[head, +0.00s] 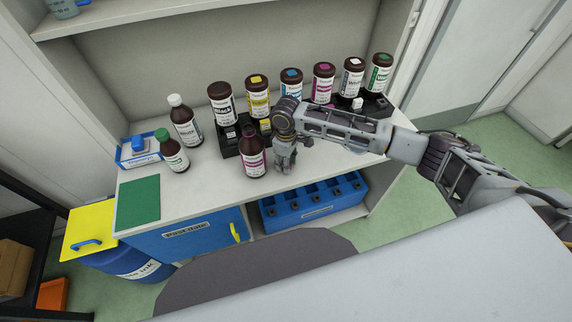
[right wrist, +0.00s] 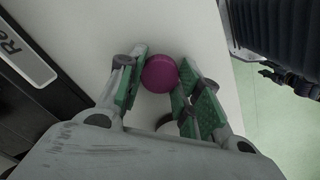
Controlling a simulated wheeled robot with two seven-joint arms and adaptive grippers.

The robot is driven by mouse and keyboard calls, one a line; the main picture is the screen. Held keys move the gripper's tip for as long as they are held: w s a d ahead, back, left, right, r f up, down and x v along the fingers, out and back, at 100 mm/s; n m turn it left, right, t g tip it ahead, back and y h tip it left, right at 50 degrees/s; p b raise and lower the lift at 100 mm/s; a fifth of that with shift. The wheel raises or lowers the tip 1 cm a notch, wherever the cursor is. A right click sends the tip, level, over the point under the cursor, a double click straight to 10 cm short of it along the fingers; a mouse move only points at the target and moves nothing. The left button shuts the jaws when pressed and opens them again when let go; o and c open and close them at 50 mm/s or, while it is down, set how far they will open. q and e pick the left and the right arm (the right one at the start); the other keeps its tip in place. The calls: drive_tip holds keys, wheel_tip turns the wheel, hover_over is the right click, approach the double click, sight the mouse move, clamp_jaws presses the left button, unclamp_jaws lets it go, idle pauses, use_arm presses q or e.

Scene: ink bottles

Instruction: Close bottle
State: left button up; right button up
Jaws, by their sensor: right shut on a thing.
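A dark brown bottle with a magenta label (head: 253,160) stands upright on the white counter, in front of the black rack. I cannot make out a cap on its top. My right gripper (head: 285,163) points down at the counter just right of this bottle. In the right wrist view, a round magenta cap (right wrist: 160,73) sits between the green-padded fingertips of my right gripper (right wrist: 158,78), which is shut on it. The cap is hidden in the head view. My left gripper is not in view.
A white-capped bottle (head: 185,122) and a green-capped bottle (head: 172,152) stand to the left. Several ink bottles stand behind along the black rack (head: 229,146). A green mat (head: 138,202) lies at the counter's left front. A blue crate (head: 314,203) sits below the counter.

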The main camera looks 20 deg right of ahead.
drive_tip(key=shift+r, duration=0.1)
wheel_tip(320, 180, up, 10)
idle(0.8)
idle(0.3)
